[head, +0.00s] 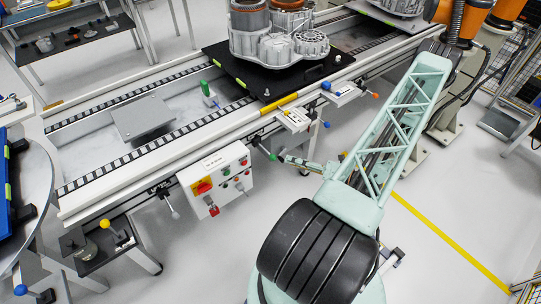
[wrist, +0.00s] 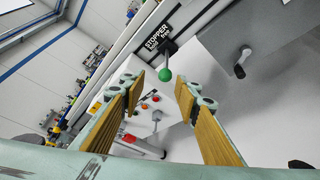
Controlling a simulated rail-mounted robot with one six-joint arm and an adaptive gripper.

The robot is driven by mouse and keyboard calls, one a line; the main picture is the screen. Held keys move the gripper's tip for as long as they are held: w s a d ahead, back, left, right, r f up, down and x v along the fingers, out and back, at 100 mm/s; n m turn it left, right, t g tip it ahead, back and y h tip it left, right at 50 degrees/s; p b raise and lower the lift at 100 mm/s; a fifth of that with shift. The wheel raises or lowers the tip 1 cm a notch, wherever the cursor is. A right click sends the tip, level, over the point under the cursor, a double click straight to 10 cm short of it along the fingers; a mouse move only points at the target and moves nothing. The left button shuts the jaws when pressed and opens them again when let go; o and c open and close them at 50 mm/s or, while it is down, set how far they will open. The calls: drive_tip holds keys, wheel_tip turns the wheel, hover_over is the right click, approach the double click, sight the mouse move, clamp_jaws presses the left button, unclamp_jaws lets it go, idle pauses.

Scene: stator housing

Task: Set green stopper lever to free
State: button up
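The green stopper lever shows its round green knob (wrist: 155,72) in the wrist view, on a dark arm below a black plate lettered STOPPER (wrist: 158,37). The smaller print on the plate is too small to read. In the head view the lever's green knob (head: 272,156) hangs at the conveyor's front edge, right of the control box. My gripper (wrist: 161,91) is open and empty in the wrist view, with its yellowish finger pads apart. The knob appears between and beyond the fingertips, with no contact visible. In the head view my gripper (head: 284,159) is close to the knob.
The control box (head: 217,178) with buttons hangs on the conveyor front. A grey-knobbed lever (wrist: 246,70) is to the right in the wrist view. Blue (head: 326,85) and orange (head: 375,95) knobs are farther along the edge. A stator housing (head: 278,45) rests on a black pallet.

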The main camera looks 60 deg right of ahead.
sight(270, 155)
drive_tip(key=shift+s+d+f+m, duration=0.1)
drive_tip(key=shift+s+f+m, duration=0.2)
drive_tip(key=shift+s+f, duration=0.2)
drive_tip(key=shift+w, duration=0.2)
drive_tip(key=shift+x, duration=6.75)
drive_tip(key=shift+d+f, duration=0.1)
drive_tip(key=shift+d, duration=0.1)
drive_tip(key=shift+c, duration=0.9)
clamp_jaws()
